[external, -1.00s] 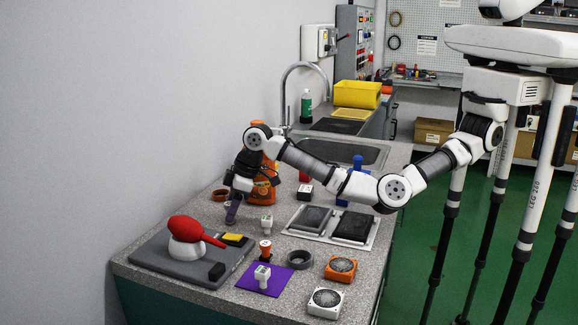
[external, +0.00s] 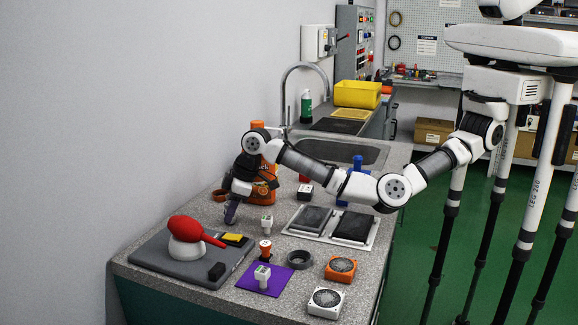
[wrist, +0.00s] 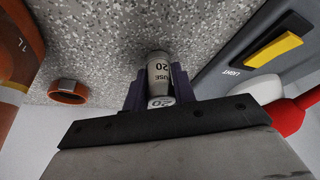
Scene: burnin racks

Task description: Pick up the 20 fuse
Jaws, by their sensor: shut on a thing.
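In the external view my gripper (external: 231,212) hangs low over the left part of the counter, beside the grey mat. The fuse is hidden there or too small to make out. I cannot tell whether the fuse touches the counter.
An orange bottle (external: 264,190) stands behind my gripper. An orange-brown ring (wrist: 68,91) lies nearby.

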